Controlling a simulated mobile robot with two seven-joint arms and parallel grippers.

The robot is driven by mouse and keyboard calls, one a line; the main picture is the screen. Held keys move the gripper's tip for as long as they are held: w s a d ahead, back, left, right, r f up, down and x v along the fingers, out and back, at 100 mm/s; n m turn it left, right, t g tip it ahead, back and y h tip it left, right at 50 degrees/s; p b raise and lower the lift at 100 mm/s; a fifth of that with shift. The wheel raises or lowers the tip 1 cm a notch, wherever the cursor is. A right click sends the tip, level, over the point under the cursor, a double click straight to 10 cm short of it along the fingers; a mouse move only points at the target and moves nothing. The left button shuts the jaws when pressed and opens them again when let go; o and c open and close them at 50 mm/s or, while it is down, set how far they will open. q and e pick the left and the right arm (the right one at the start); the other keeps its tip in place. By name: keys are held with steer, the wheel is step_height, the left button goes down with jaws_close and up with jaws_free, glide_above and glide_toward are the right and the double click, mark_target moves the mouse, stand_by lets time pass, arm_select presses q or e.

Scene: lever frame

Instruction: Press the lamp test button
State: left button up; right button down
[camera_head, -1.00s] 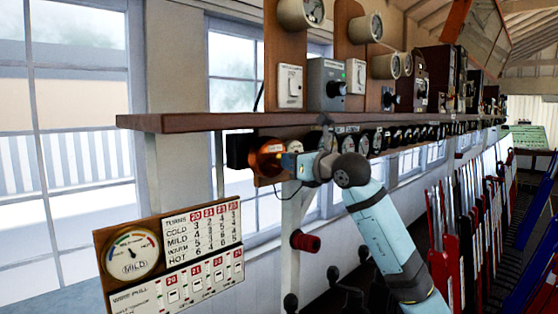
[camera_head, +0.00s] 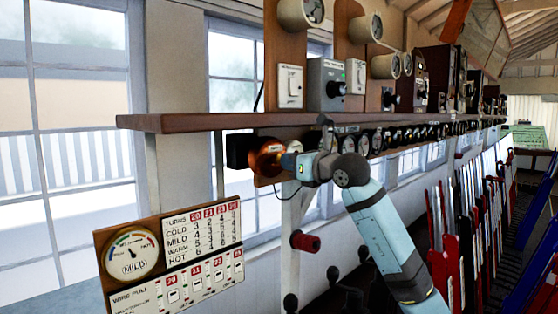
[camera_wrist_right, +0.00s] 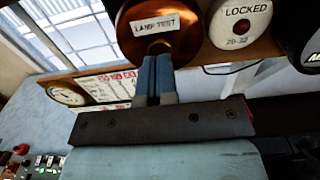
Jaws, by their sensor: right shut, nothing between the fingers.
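The lamp test unit is a round copper-brown housing (camera_head: 266,153) below the shelf in the head view. In the right wrist view it has a white "LAMP TEST" label (camera_wrist_right: 155,24) and a small brass button (camera_wrist_right: 158,47) under the label. My right gripper (camera_wrist_right: 157,60) is shut and empty, its blue fingertips at the brass button and partly covering it. Whether they touch or press it I cannot tell. In the head view the right gripper (camera_head: 289,163) is close against the housing's right side. My left gripper is not in view.
A white "LOCKED" dial (camera_wrist_right: 240,22) sits right beside the lamp test unit. The wooden shelf (camera_head: 200,122) runs above, carrying instruments. A wire-pull board (camera_head: 175,262) hangs at lower left. A row of levers (camera_head: 470,215) stands at right.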

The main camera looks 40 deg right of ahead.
steer(key=shift+w, duration=0.15)
steer(key=shift+w+a, duration=0.1)
steer(key=shift+w, duration=0.75)
steer(key=shift+s+f+b, duration=0.1)
steer(key=shift+s+b, duration=0.2)
steer(key=shift+s, duration=0.5)
steer(key=shift+s, duration=0.1)
steer(key=shift+s+d+b, duration=0.15)
steer(key=shift+s+b, duration=0.5)
steer(key=shift+s, duration=0.55)
steer(key=shift+s+d+b, duration=0.15)
steer(key=shift+s+b, duration=0.5)
steer(key=shift+s, duration=0.55)
